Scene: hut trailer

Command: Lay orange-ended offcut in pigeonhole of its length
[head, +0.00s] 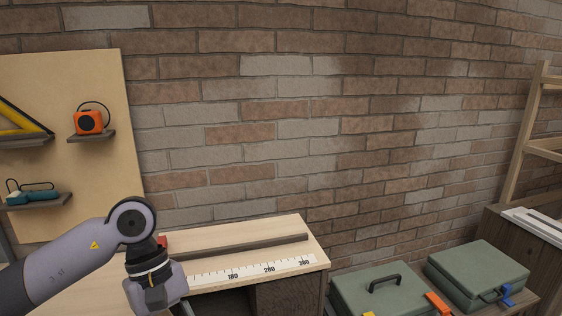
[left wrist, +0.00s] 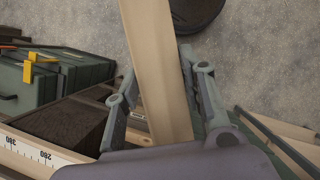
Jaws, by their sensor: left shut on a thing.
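My left gripper (head: 157,297) is at the lower left of the head view, in front of the bench; its fingertips are below the frame. In the left wrist view the left gripper (left wrist: 160,68) is shut on a long pale wooden offcut (left wrist: 155,50), which passes between its fingers and out of the top edge. No orange end shows on the visible part. A dark wooden box-like part (head: 290,295) with a dark opening beside it is under the bench's right end; I cannot tell its compartments. My right gripper is not in view.
The bench top (head: 225,236) carries a white ruler strip (head: 250,270), a dark fence strip (head: 235,246) and a red block (head: 163,241). Green cases (head: 375,290) stand to the right. A tool board (head: 95,170) hangs at left. A round black object (left wrist: 195,12) is on the floor.

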